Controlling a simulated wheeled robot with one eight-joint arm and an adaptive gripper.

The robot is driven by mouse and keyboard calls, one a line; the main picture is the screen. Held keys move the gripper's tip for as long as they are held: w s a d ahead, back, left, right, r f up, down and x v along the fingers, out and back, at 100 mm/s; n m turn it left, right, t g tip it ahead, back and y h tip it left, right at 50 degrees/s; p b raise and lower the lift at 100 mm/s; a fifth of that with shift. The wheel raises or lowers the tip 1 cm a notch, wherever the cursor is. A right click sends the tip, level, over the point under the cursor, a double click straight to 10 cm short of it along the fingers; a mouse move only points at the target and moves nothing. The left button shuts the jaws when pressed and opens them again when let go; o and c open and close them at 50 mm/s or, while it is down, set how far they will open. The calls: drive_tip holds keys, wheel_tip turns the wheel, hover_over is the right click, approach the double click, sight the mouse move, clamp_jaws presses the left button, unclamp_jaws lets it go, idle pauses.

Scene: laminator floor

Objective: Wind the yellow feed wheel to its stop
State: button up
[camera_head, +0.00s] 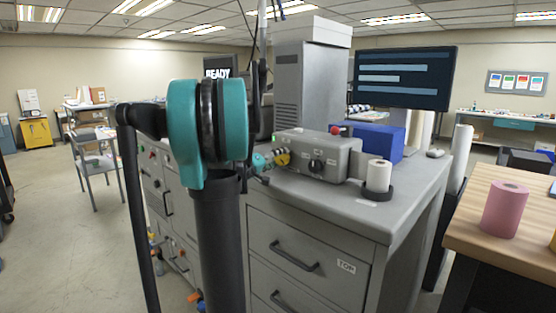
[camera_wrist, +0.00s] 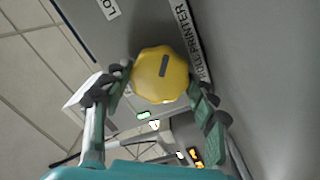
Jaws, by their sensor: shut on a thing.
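The yellow feed wheel (camera_wrist: 152,82) is a many-sided knob with a dark slot-like mark on its face. In the wrist view it sits between the two green-padded fingers of my gripper (camera_wrist: 160,86), which is shut on it from both sides. The slot mark tilts slightly from vertical in that view. In the head view the wheel (camera_head: 283,157) shows small at the left end of a grey control box (camera_head: 318,154). My teal gripper (camera_head: 261,162) is at its left, partly hidden behind my arm.
A black knob (camera_head: 316,166) and a red button (camera_head: 336,130) are on the same box. A white roll (camera_head: 378,175), a blue box (camera_head: 375,141) and a tall grey unit (camera_head: 309,83) stand near it on the cabinet (camera_head: 335,212). A pink roll (camera_head: 505,208) stands on a wooden table at right.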

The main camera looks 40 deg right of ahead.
drive_tip(key=m, duration=0.6)
idle(0.6)
drive_tip(key=shift+f, duration=0.1)
drive_tip(key=o, duration=1.2)
drive_tip(key=shift+c, duration=0.2)
drive_tip(key=s+a, duration=0.1)
drive_tip(key=a, duration=1.1)
